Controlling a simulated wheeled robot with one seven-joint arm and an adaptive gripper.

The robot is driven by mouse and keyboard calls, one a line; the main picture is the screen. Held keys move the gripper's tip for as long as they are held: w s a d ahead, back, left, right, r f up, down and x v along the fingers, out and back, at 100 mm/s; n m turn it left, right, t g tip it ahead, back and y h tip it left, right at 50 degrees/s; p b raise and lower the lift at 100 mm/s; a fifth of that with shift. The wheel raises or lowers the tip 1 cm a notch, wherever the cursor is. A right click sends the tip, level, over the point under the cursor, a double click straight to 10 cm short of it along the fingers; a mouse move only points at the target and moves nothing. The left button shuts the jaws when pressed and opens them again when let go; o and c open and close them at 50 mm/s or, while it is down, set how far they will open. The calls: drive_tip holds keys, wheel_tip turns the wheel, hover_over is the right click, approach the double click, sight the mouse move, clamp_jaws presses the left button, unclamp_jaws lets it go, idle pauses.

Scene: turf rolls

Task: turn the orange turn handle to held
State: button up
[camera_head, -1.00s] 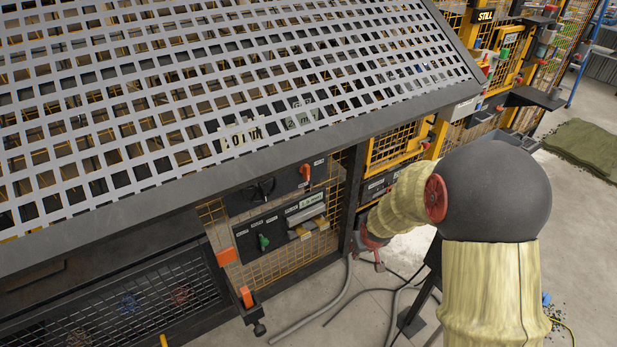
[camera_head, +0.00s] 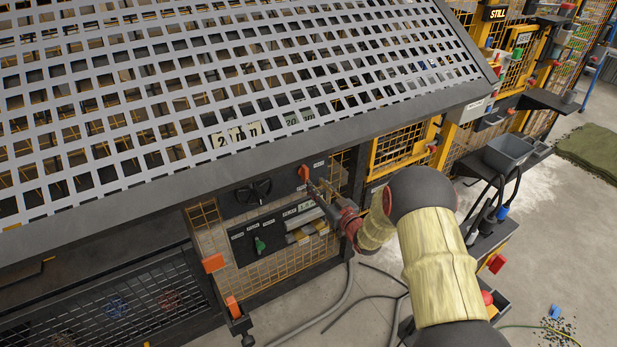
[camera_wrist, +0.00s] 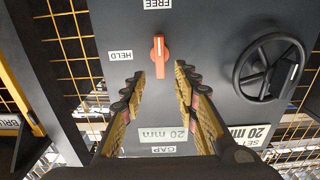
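The orange turn handle (camera_wrist: 160,57) is on a dark panel in the wrist view, its long axis upright in that picture and its white line toward the FREE label (camera_wrist: 158,4). The HELD label (camera_wrist: 121,55) is to its left. In the head view the handle (camera_head: 303,172) is at the panel's right end. My gripper (camera_wrist: 158,84) is open, its fingers on either side of the space just below the handle in the wrist view. I see no contact with the handle. In the head view my gripper (camera_head: 318,190) reaches the panel from the right.
A black handwheel (camera_wrist: 270,68) is to the handle's right in the wrist view. A 20 mm gap plate (camera_wrist: 163,135) is below it. In the head view a green handle (camera_head: 260,245) is on the lower panel, and the perforated guard (camera_head: 200,125) slopes above.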

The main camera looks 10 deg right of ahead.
sight(307, 175)
drive_tip(key=b+x, duration=0.1)
drive_tip(key=x, duration=0.4)
drive_tip(key=shift+a+f+b, duration=0.1)
drive_tip(key=shift+f+b, duration=0.05)
drive_tip(key=shift+b, duration=0.15)
drive_tip(key=shift+x, duration=0.85)
drive_tip(key=shift+c, duration=0.8)
clamp_jaws()
